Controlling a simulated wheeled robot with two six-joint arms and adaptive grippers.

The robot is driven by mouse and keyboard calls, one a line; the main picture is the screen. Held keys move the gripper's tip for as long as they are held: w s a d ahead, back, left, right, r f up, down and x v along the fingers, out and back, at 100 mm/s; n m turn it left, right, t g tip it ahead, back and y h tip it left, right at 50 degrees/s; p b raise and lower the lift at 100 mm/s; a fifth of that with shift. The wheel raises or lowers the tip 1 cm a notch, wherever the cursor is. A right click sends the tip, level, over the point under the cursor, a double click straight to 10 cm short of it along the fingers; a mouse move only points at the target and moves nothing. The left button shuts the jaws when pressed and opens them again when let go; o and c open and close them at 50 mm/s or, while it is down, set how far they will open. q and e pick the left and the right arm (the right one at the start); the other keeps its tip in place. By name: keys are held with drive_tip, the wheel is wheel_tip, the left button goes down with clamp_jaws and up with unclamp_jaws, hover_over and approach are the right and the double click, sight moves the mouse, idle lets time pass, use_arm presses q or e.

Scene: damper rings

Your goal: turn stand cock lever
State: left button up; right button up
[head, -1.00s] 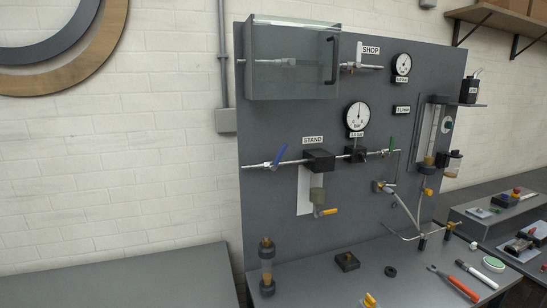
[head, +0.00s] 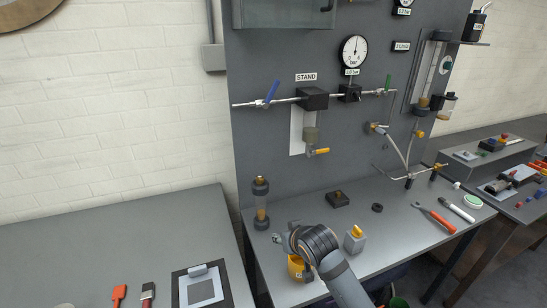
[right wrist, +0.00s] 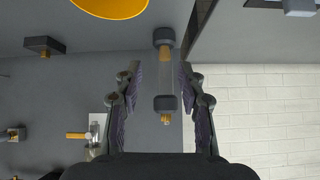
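The stand cock's blue lever (head: 272,92) is tilted up to the right on the horizontal pipe (head: 250,103), left of the black block (head: 312,98) under the STAND label (head: 306,77). My right gripper (head: 280,238) is low over the bench front, well below and apart from the lever. In the right wrist view its fingers (right wrist: 160,72) are spread and empty. The glass cylinder with black ends (right wrist: 165,80) shows beyond the gap between them. The blue lever is not seen in the right wrist view. My left gripper is not in view.
The glass cylinder (head: 261,203) stands on the bench at the panel's foot. A yellow cup (head: 296,268) is beside my right gripper, partly hidden. A yellow-handled valve (head: 318,151) hangs below the block. A green lever (head: 388,82) is further right.

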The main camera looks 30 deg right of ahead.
drive_tip(key=w+d+r+m+t, duration=0.2)
drive_tip(key=w+r+t, duration=0.1)
drive_tip(key=w+r, duration=0.75)
drive_tip(key=m+t, duration=0.3)
drive_tip(key=t, duration=0.3)
approach(274, 89)
drive_tip(key=shift+h, duration=0.4)
drive_tip(key=w+p, duration=0.1)
drive_tip(key=w, duration=0.2)
drive_tip(key=w+p, duration=0.2)
drive_tip(key=w, duration=0.1)
drive_tip(key=w+p, duration=0.1)
drive_tip(key=w, duration=0.2)
drive_tip(key=shift+w+d+r+p, duration=0.25)
drive_tip(key=shift+w+r+p, duration=0.05)
drive_tip(key=shift+w+p, duration=0.1)
drive_tip(key=shift+w+d+f, duration=0.1)
drive_tip(key=shift+w+f, duration=0.05)
drive_tip(key=shift+w, duration=0.25)
drive_tip(key=shift+c, duration=0.3)
clamp_jaws()
